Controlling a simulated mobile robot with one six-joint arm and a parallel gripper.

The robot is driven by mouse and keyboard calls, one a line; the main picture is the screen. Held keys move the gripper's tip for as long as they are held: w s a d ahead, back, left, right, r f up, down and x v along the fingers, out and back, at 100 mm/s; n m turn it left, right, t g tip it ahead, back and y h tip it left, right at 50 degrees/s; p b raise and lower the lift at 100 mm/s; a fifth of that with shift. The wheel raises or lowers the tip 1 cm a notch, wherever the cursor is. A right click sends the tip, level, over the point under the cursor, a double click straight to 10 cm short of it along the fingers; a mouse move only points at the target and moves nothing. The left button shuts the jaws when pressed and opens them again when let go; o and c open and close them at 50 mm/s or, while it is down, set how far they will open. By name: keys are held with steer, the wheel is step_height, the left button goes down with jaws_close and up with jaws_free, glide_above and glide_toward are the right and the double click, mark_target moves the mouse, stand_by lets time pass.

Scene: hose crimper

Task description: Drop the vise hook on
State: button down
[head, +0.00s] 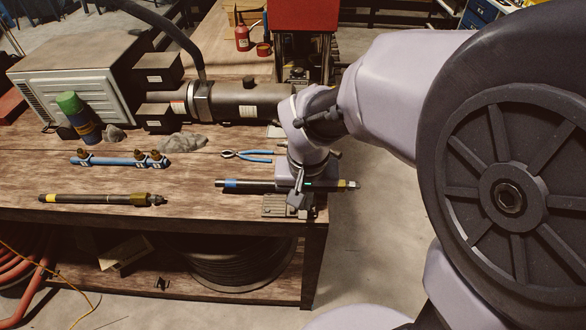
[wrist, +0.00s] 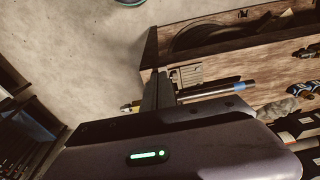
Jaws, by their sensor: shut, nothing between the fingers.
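A grey vise (head: 274,206) sits at the right front corner of the wooden bench; part of it also shows in the wrist view (wrist: 190,73). A black hose or rod with a blue band (head: 232,183) lies across it, its metal end reaching past the bench edge on the right. My gripper (head: 297,201) is at the vise, by the rod, pointing down. In the wrist view its dark fingers (wrist: 158,90) are shut and empty, overlapping the rod. I cannot pick out the vise hook clearly; my gripper and wrist cover part of the vise. I cannot tell whether the fingers touch anything.
Blue-handled pliers (head: 248,155), a blue fitting bar (head: 120,161) and another black rod (head: 100,200) lie on the bench. A dark cylindrical machine (head: 235,101) stands behind. Open floor lies right of the bench. A hose coil (head: 235,270) sits on the lower shelf.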

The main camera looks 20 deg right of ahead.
steer(key=r, duration=0.1)
steer(key=s+r, duration=0.1)
steer(key=r, duration=0.1)
steer(key=shift+a+r+p, duration=0.15)
steer(key=shift+r+p, duration=0.15)
steer(key=shift+p, duration=0.05)
steer(key=shift+s, duration=0.1)
steer(key=s+a+f+t+y+b, duration=0.2)
steer(key=s+a+t+b, duration=0.1)
steer(key=s+b, duration=0.7)
steer(key=shift+s+a+m+t+b, duration=0.15)
steer(key=shift+a+m+t+b, duration=0.1)
steer(key=shift+m+t+b, duration=0.3)
